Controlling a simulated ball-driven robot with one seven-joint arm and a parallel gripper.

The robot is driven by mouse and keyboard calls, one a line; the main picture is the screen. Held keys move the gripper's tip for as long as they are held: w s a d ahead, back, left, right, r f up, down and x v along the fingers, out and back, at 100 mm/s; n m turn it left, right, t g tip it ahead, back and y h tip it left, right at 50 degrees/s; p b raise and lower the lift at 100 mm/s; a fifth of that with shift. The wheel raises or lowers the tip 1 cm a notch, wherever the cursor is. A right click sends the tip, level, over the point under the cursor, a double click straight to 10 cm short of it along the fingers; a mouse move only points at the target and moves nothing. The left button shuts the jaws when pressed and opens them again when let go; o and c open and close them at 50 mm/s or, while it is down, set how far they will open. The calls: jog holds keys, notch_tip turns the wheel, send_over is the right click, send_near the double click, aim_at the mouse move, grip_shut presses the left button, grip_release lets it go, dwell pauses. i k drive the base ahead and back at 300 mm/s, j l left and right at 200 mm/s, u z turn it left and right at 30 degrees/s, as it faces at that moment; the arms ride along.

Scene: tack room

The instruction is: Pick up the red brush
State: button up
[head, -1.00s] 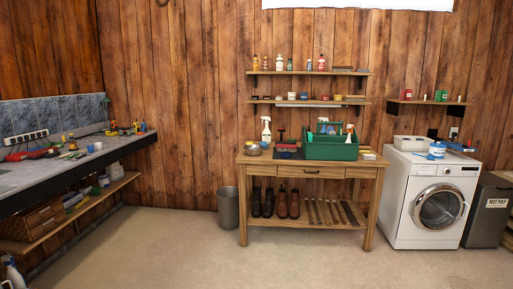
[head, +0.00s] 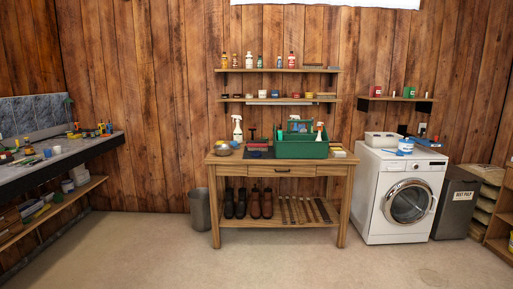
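A small red thing (head: 256,141) that may be the red brush is on the wooden workbench (head: 225,158) against the back wall, left of the green caddy (head: 301,150). A dark upright piece stands at or beside it; it is too small to tell whether they are one thing. A dark mat (head: 262,154) lies in front. My gripper is not in view.
Open floor (head: 280,262) lies before the workbench. A grey bin (head: 200,209) stands at its left and a white washing machine (head: 395,205) at its right. A white spray bottle (head: 237,128) stands at the bench's back. A long counter (head: 60,158) runs along the left.

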aim_at(251, 146)
jog(key=i+u, duration=0.35)
jog(key=i, duration=2.95)
jog(key=i+j+z, duration=0.1)
jog(key=i, duration=0.85)
